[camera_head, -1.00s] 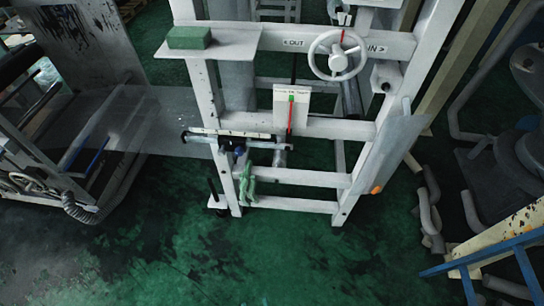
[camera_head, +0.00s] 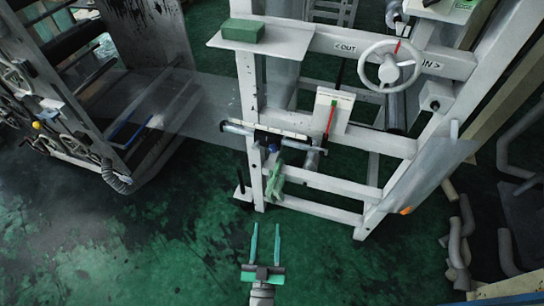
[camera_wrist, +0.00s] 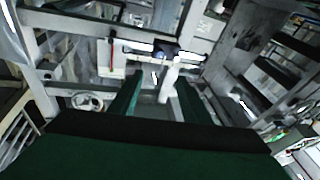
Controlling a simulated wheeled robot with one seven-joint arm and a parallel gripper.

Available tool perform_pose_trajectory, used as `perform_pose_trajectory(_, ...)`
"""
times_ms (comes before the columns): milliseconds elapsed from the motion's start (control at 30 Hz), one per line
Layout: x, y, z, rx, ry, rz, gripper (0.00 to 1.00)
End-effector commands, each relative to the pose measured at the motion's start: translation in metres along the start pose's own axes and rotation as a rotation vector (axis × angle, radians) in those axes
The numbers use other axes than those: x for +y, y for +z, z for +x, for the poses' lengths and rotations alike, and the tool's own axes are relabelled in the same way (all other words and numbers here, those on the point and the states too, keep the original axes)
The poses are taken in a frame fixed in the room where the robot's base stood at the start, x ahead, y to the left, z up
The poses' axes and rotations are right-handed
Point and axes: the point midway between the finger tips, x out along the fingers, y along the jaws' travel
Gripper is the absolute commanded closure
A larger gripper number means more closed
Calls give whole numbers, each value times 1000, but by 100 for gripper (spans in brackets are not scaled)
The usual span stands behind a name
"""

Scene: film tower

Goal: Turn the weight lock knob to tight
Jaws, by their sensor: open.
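A small dark blue knob (camera_head: 275,148) sits at the horizontal bar assembly (camera_head: 265,132) on the left post of the white frame. I take it for the weight lock knob; its setting cannot be read. In the wrist view a dark blue part (camera_wrist: 166,48) shows above and between the fingers. A green hanging piece (camera_head: 275,181) is just below the bar. My gripper (camera_head: 265,226) is open and empty, with two teal fingers apart. It is below and in front of the bar, touching nothing. Its fingers also show in the wrist view (camera_wrist: 159,82).
The white frame (camera_head: 330,182) carries a handwheel (camera_head: 390,66) with OUT and IN labels, a gauge card (camera_head: 331,112) and a shelf (camera_head: 230,42) with a green block (camera_head: 243,30). Another machine (camera_head: 65,120) stands left. Pipes (camera_head: 459,235) lie right. The green floor in front is clear.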

Motion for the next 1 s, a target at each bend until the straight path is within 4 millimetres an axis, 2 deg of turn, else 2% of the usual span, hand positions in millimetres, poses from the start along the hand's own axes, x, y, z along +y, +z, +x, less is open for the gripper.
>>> perform_pose_trajectory(33, -4, 3, 22, 28, 16, -6, 57)
perform_pose_trajectory(200, -12, 11, 83, 95, 77, -37, 57)
perform_pose_trajectory(400, -18, 12, 134, 138, 135, -67, 57)
perform_pose_trajectory(767, -18, 8, 169, 154, 162, -79, 57)
perform_pose_trajectory(1000, -12, 1, 210, 154, 160, -79, 57)
